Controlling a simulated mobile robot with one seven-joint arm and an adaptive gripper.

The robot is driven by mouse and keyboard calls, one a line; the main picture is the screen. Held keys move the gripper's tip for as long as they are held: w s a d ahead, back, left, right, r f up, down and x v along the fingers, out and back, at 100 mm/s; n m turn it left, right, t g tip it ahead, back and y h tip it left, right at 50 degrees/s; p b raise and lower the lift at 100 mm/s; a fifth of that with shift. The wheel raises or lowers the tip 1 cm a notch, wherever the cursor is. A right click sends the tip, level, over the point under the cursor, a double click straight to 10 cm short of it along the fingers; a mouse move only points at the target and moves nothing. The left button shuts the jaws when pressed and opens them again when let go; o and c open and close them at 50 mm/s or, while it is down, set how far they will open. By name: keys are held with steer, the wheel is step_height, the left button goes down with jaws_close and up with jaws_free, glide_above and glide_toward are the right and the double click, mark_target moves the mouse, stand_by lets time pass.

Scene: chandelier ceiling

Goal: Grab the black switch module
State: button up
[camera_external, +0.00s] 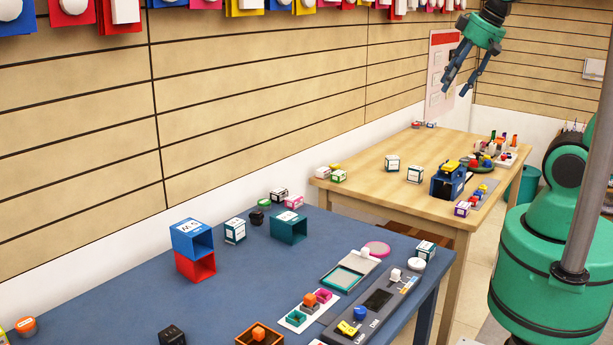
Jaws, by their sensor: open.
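A small black cube-shaped module (172,335) sits at the front edge of the picture on the blue table, partly cut off by the frame. A smaller dark rounded piece (257,216) stands farther back on the same table. I cannot tell which of these is the black switch module. My gripper (459,89) is at the upper right, high above the wooden table and in front of the wall. Its two fingers point down and are apart, with nothing between them.
The blue table (120,285) holds a blue box (192,240) on a red box (196,267), a teal box (289,228) and a grey panel (378,305). The wooden table (375,180) behind holds several small boxes and a blue device (447,184). A slatted wall borders both tables.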

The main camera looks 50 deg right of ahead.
steer(key=w+a+r+m, duration=0.1)
steer(key=w+r+m, duration=0.15)
steer(key=w, duration=0.65)
steer(key=m+g+h+p, duration=0.4)
steer(key=m+h+p, duration=0.15)
steer(key=m, duration=0.75)
glide_above(256, 213)
steer(key=a, duration=0.5)
step_height(256, 213, down, 38)
steer(key=shift+s+y+p, duration=0.25)
steer(key=shift+y+p, duration=0.2)
steer(key=shift+d+f, duration=0.1)
steer(key=shift+f, duration=0.1)
steer(key=shift+n, duration=0.25)
steer(key=shift+x, duration=4.15)
